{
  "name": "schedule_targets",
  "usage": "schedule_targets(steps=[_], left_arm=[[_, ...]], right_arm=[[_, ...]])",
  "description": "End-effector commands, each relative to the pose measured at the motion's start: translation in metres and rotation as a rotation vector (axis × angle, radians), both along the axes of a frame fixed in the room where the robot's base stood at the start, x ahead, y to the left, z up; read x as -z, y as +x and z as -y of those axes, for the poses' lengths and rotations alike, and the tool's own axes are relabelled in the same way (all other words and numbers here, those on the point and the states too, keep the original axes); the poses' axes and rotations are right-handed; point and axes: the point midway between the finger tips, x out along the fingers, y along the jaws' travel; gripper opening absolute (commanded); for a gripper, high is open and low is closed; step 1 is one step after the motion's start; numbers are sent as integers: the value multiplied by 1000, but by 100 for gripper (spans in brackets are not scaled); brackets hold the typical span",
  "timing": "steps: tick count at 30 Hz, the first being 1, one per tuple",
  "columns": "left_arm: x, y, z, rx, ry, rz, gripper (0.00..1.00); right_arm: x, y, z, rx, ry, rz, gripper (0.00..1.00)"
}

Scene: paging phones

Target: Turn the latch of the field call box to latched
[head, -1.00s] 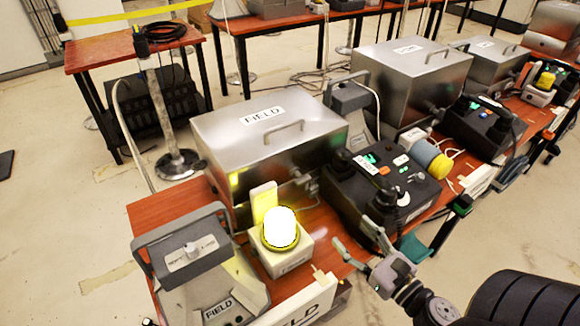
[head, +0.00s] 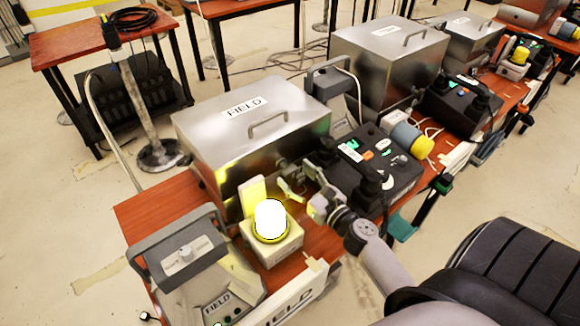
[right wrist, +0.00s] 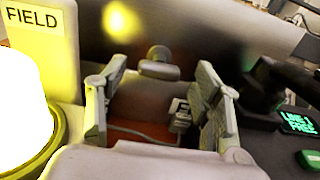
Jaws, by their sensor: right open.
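The field call box (head: 225,150) is a silver metal case with a FIELD label and a lid handle, standing on the red-brown table. A small grey knob-like latch (right wrist: 160,68) sticks out from its front face in the right wrist view. My right gripper (head: 297,180) is in front of the box's right front. It is open and empty, with one finger on each side of the latch in the right wrist view; I cannot tell whether they touch it. In the head view the gripper partly covers the latch area. My left gripper is not in view.
A glowing lamp (head: 270,220) on a white base stands close left of my right gripper. A black console (head: 375,165) with lit buttons is close on the right. A grey FIELD phone unit (head: 190,265) sits at the front left. More metal boxes stand further right.

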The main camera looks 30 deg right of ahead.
Motion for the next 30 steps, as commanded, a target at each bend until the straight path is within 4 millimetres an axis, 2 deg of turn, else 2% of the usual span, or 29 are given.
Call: schedule_targets(steps=[1,6,17,30], left_arm=[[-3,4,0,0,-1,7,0],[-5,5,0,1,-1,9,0],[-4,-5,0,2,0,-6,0],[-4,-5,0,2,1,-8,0]], right_arm=[[-2,9,0,0,-1,1,60],[-1,26,-2,0,-1,0,60],[0,31,-2,0,-1,0,60],[0,31,-2,0,0,0,32]])
